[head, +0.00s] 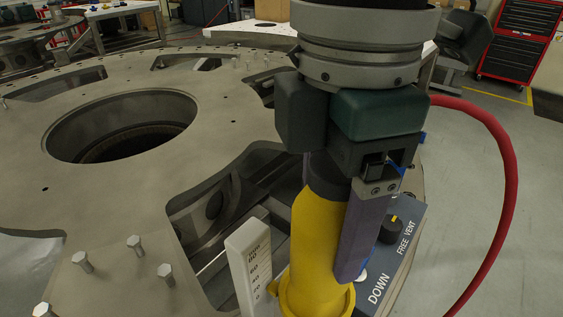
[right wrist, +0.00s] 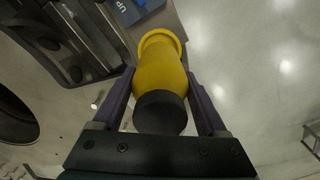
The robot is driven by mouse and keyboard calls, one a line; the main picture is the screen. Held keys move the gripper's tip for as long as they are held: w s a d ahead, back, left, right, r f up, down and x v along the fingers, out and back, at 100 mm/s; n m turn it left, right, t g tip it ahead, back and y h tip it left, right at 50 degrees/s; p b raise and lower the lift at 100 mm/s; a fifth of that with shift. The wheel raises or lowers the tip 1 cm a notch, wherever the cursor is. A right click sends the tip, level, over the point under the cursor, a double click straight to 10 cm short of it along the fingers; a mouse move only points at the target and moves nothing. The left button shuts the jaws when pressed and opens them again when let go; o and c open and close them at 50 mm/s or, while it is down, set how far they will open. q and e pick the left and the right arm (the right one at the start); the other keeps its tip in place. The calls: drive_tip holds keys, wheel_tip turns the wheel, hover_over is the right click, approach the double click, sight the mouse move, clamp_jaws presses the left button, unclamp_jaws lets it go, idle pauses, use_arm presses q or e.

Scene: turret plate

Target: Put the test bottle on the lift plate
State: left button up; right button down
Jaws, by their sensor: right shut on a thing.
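The test bottle (head: 313,240) is yellow with a dark cap and a wide rim at its lower end. It stands roughly upright at the lower middle of the head view. My right gripper (head: 335,262) is shut on its body from above, with one purple finger in plain sight. In the right wrist view the bottle (right wrist: 160,68) sits between both fingers, cap toward the palm. I cannot make out the lift plate for certain, nor whether the bottle's base touches anything. My left gripper is not in view.
A white graduated scale (head: 248,262) stands just left of the bottle. The large metal turret plate (head: 215,108) has openings and upright bolts (head: 134,244).

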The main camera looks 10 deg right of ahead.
sight(325, 251)
drive_tip(key=shift+f, duration=2.2)
unclamp_jaws()
drive_tip(key=shift+f, duration=0.15)
wheel_tip(325, 251, up, 12)
drive_tip(key=shift+r, duration=0.2)
